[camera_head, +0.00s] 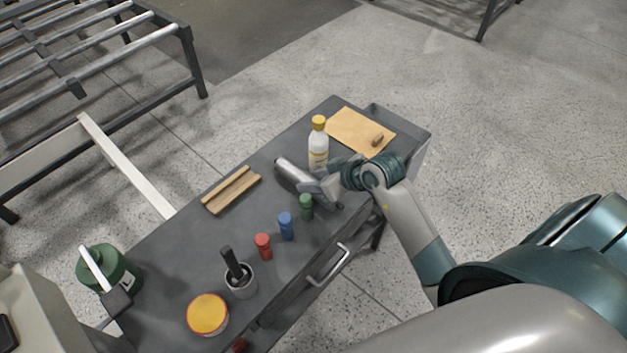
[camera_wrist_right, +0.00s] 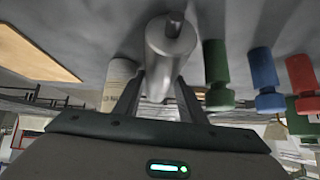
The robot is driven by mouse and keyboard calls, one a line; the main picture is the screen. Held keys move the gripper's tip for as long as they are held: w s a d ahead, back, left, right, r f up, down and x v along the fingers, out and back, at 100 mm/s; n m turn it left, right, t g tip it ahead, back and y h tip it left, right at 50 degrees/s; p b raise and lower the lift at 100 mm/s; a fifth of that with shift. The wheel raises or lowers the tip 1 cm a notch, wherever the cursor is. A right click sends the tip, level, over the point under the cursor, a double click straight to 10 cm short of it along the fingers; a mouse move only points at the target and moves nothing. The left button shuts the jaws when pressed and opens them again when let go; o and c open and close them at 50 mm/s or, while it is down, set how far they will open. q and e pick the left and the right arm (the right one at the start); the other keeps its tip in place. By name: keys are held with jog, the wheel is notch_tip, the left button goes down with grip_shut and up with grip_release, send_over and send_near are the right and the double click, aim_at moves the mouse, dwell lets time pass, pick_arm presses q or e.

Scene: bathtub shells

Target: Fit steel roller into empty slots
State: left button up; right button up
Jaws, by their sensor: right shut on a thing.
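My right gripper (camera_head: 314,186) is shut on a steel roller (camera_head: 290,171) just above or at the top of the grey cart; any gap below is hard to judge. In the right wrist view the roller (camera_wrist_right: 168,45) runs away from me between the two fingers (camera_wrist_right: 160,100), its thin axle end pointing ahead. The conveyor frame (camera_head: 187,48) at the upper left holds several steel rollers (camera_head: 100,68) with open gaps between them. Its slots are too small to make out.
A green canister (camera_head: 118,268) stands left.

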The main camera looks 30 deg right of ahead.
jog(key=shift+f, duration=0.1)
jog(key=o, duration=1.1)
jog(key=shift+s+r, duration=0.1)
jog(key=shift+r, duration=0.1)
jog(key=v, duration=1.1)
jog(key=shift+s+r, duration=0.25)
jog(key=shift+d, duration=0.15)
